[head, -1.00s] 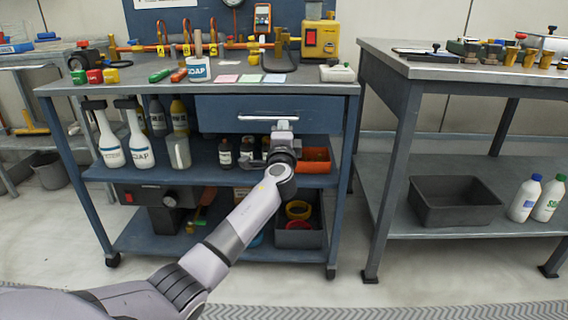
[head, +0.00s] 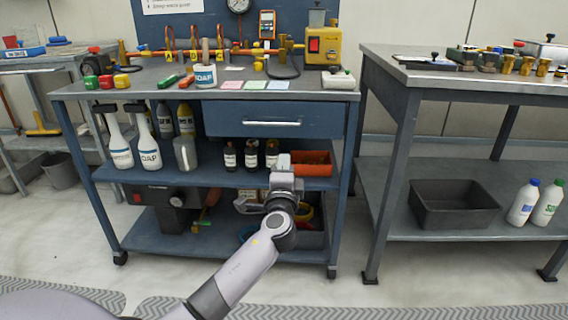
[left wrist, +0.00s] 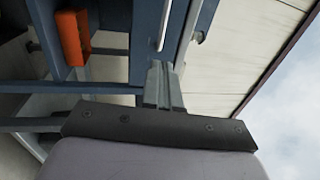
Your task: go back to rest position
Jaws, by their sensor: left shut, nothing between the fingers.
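My left gripper (head: 284,162) is in front of the blue workbench cart (head: 86,190), below its drawer (head: 262,121). The fingers are shut and empty, apart from the drawer handle (head: 272,123). The drawer looks closed. In the left wrist view the shut fingers (left wrist: 160,72) point up past the cart's blue frame, and an orange bin (left wrist: 72,38) shows at the upper left. My right gripper is in neither view.
Several dark bottles (head: 251,154) and the orange bin (head: 318,163) stand on the cart's middle shelf, close to my left gripper. A grey metal table (head: 395,85) stands to the right, with a dark crate (head: 455,205) on its lower shelf.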

